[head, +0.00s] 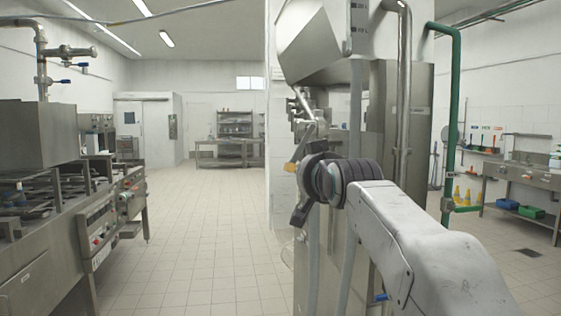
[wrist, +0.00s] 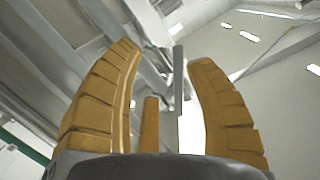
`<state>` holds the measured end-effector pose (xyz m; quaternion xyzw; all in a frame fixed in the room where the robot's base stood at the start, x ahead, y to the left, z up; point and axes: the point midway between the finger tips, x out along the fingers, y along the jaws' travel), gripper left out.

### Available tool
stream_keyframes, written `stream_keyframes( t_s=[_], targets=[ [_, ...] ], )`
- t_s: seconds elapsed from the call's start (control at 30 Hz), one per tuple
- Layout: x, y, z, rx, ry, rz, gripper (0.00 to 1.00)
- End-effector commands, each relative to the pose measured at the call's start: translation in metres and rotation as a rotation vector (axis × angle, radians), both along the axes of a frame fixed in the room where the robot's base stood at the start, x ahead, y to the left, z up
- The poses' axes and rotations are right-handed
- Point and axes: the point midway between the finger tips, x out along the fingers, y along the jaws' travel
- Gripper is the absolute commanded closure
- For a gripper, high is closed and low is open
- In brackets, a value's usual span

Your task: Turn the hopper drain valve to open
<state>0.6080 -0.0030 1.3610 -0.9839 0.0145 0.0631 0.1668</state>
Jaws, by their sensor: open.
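The hopper (head: 318,42) is the grey metal bin at the top of the machine in the head view. Metal valve fittings and a slim lever (head: 303,103) show below it, just above my gripper (head: 294,160); I cannot tell for sure which part is the drain valve. In the wrist view my gripper (wrist: 166,60) is open, its yellow fingers spread wide. A flat grey bar (wrist: 178,75), perhaps the valve handle, shows in the gap between the fingers. It looks beyond the tips or between them, and I see no contact.
Vertical steel pipes (head: 403,90) and a green pipe (head: 455,100) stand right of the hopper. A steel cooking counter (head: 100,225) runs along the left. A sink bench (head: 530,175) is at the far right. The tiled floor (head: 205,230) in the middle is clear.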

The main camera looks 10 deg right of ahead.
Motion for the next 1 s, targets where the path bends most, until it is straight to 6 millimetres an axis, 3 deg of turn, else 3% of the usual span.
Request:
stream_keyframes(
  t_s=[0.1,0.27,1.0],
  targets=[
    [0.001,0.000,0.021,0.076,-0.082,-0.007,0.51],
    [0.002,0.000,0.033,0.155,-0.134,-0.010,0.51],
    [0.070,0.000,0.033,0.184,-0.132,-0.011,0.51]
  ],
)
